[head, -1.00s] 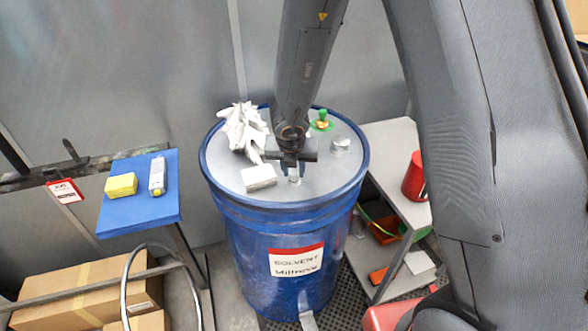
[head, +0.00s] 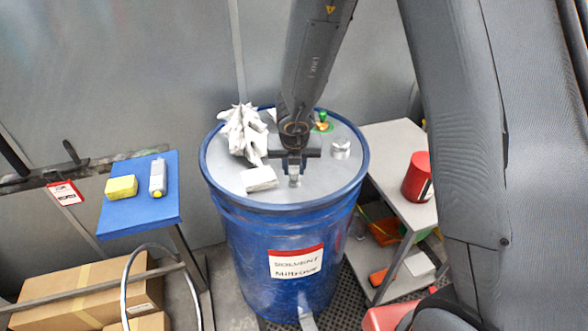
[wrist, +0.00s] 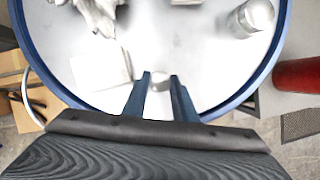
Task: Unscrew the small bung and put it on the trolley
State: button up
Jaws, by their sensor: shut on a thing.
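The small bung (wrist: 159,82) is a small silvery piece between my fingertips. My gripper (head: 295,177) is shut on it, above the front half of the blue drum's (head: 222,175) grey lid. I cannot tell whether the bung is still seated in the lid or clear of it. The fingers hide part of it. The drum carries a solvent label. A grey shelved unit (head: 385,138), which looks like the trolley, stands right of the drum.
On the lid are a crumpled white cloth (head: 240,132), a white block (head: 258,179), a larger silvery cap (head: 341,149) and a green-topped fitting (head: 323,122). A red can (head: 416,178) stands on the grey unit, whose top is clear behind it. A blue table (head: 140,205) is left.

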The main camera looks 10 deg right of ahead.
jog(key=shift+r, duration=1.35)
